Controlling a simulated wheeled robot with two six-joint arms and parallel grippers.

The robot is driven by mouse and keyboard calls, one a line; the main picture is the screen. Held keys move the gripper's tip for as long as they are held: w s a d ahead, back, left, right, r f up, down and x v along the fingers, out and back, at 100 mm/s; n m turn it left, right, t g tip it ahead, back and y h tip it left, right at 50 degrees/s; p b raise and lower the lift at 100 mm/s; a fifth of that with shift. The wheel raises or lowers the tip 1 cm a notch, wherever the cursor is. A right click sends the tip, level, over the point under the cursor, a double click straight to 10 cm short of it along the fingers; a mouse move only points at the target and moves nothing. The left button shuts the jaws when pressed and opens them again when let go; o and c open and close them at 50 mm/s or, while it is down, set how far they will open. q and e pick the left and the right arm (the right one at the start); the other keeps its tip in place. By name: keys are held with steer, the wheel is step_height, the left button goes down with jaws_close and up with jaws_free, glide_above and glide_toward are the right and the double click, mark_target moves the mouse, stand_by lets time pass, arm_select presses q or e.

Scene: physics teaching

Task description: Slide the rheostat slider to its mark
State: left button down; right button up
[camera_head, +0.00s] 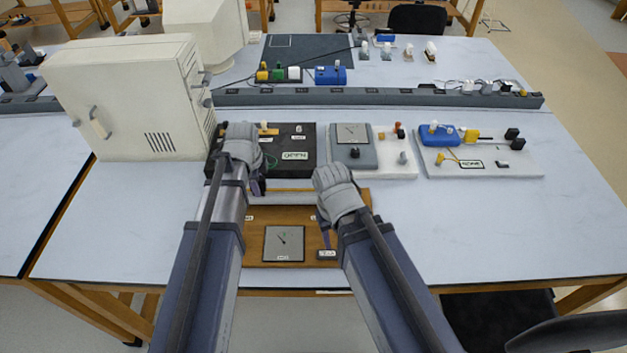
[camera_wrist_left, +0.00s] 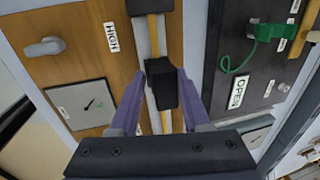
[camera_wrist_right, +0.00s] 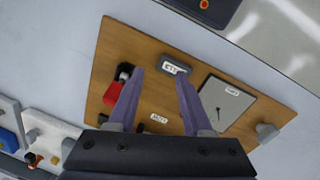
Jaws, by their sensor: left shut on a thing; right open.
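The rheostat slider is a black block (camera_wrist_left: 161,84) on a brass-coloured rail (camera_wrist_left: 154,40), seen in the left wrist view. My left gripper (camera_wrist_left: 160,102) is shut on this block, with a purple finger at each side. In the head view my left gripper (camera_head: 258,186) is at the back left of the wooden board (camera_head: 350,215), and its hand hides the slider. My right gripper (camera_head: 327,235) is open and empty above the board's right part; its fingers also show apart in the right wrist view (camera_wrist_right: 160,82). I cannot make out the slider's mark.
The wooden board carries a dial meter (camera_head: 284,243), and a red part (camera_wrist_right: 112,95) shows in the right wrist view. A black board labelled OPEN (camera_head: 295,139) lies behind it. A cream cabinet (camera_head: 130,100) stands left. The table at right (camera_head: 450,220) is clear.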

arm_select(q)
steer(key=shift+w+a, duration=0.2)
steer(key=shift+a, duration=1.1)
steer(key=shift+c, duration=1.4)
jaws_free()
steer(key=shift+d, duration=0.1)
arm_select(e)
steer(key=shift+w, duration=0.1)
arm_select(q)
steer(key=shift+s, duration=0.1)
steer(key=c, duration=0.3)
steer(key=shift+c, duration=0.2)
step_height(320, 180, up, 7)
steer(key=s+p, duration=0.1)
steer(key=p, duration=0.6)
steer(key=shift+s, duration=0.2)
arm_select(e)
step_height(320, 180, up, 7)
arm_select(q)
steer(key=shift+f, duration=0.1)
arm_select(e)
steer(key=shift+f, duration=0.1)
